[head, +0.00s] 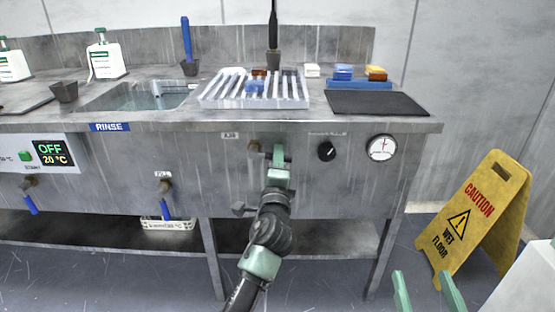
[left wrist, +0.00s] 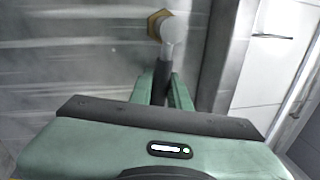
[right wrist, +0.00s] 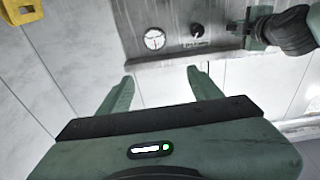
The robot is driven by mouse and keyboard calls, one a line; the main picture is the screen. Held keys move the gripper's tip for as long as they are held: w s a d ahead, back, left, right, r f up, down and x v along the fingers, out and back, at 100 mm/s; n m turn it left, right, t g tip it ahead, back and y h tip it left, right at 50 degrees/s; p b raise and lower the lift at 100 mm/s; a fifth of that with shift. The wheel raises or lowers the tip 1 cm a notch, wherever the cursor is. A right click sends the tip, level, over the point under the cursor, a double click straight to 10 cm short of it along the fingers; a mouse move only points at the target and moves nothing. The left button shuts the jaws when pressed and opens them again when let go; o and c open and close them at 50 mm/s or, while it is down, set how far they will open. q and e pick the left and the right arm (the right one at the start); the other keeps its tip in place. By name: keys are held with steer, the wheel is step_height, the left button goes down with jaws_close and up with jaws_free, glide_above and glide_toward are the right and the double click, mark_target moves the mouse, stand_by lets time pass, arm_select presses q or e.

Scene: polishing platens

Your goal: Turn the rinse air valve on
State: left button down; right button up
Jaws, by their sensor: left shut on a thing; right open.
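The air valve (head: 254,147) is on the steel front panel, right of the blue RINSE label (head: 109,127) and just under a small AIR tag (head: 230,135). In the left wrist view it shows a brass hex fitting and a round grey hub (left wrist: 174,30) with a dark lever (left wrist: 163,78) pointing down toward me. My left gripper (head: 279,158) is shut on that lever, one green finger on each side; in the head view it hides most of the lever. My right gripper (head: 427,287) is open and empty, well away from the panel at lower right.
A black knob (head: 326,151) and a round gauge (head: 382,147) sit right of the valve. Another valve with a blue lever (head: 165,208) hangs to the left. A yellow wet-floor sign (head: 482,218) stands at right. A slotted white rack (head: 222,88) rests on the bench top.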

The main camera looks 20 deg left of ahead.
arm_select(q)
steer(key=c, duration=1.3)
jaws_free()
steer(key=shift+s+d+f, duration=0.1)
steer(key=shift+s, duration=0.2)
steer(key=p+v, duration=0.1)
steer(key=v, duration=0.6)
steer(key=shift+s, duration=0.15)
arm_select(e)
steer(key=f, duration=0.1)
steer(key=f+g, duration=0.1)
steer(key=f, duration=0.1)
steer(key=f+g+h, duration=0.1)
steer(key=shift+s+d+f, duration=0.1)
steer(key=shift+d+f, duration=0.05)
steer(key=shift+d, duration=0.2)
